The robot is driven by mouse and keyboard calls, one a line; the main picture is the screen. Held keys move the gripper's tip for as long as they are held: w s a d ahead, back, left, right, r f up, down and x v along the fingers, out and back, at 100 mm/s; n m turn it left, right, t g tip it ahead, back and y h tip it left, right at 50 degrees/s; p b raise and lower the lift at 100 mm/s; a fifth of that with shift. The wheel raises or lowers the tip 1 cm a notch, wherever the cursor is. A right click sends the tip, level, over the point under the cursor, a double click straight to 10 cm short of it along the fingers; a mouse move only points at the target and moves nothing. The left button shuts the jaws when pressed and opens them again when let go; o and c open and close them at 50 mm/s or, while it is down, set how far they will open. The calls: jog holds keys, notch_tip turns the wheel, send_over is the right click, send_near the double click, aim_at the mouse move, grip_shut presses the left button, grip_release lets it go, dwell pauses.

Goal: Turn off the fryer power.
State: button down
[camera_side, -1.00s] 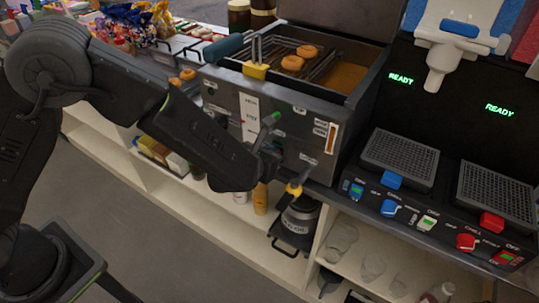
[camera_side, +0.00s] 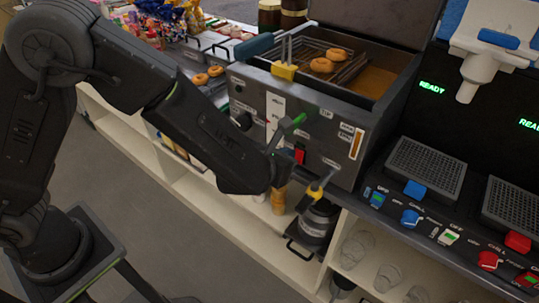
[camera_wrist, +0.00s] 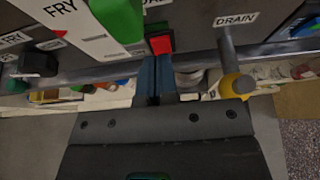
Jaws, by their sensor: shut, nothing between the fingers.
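The fryer (camera_side: 250,95) is a grey metal box with an open oil vat on top. A red rocker switch (camera_side: 300,155) sits low on its front panel. In the wrist view the red switch (camera_wrist: 161,44) is in a dark frame, straight ahead of the fingertips. My gripper (camera_side: 289,154) is at the panel just left of the switch in the side view. In the wrist view my gripper (camera_wrist: 155,60) is shut with nothing between its fingers, its tips close below the switch. I cannot tell whether they touch it. The switch's labels are unreadable.
A green-handled lever (camera_wrist: 118,18) is left of the switch. A drain lever with a yellow grip (camera_wrist: 238,84) juts out at the right. A black knob (camera_wrist: 36,63) is farther left. A lidded pot (camera_side: 318,222) stands on the shelf below. Hotplates (camera_side: 426,165) are to the right.

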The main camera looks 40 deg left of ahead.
jog(key=w+r+v, duration=0.1)
jog(key=r+v, duration=0.1)
jog(key=v, duration=0.8)
jog(key=shift+s, duration=0.3)
jog(key=shift+r, duration=0.1)
jog(key=s+a+r+n+g+y, duration=0.3)
jog(key=a+n, duration=0.5)
jog(key=n, duration=0.1)
jog(key=s+a+r+n+g+y, duration=0.2)
jog(key=s+a+r+n+y, duration=0.15)
jog(key=a+n, duration=0.55)
jog(key=s+r+n+g+h, duration=0.1)
jog(key=s+r+n+h, duration=0.1)
jog(key=n, duration=0.7)
jog(key=s+r+n+g+h, duration=0.1)
jog(key=s+r+n+h, duration=0.1)
jog(key=s+n+h, duration=0.2)
jog(key=shift+s+d+r+n, duration=0.4)
jog(key=shift+s+n, duration=1.35)
jog(key=shift+n, duration=0.75)
jog(key=shift+h, duration=0.25)
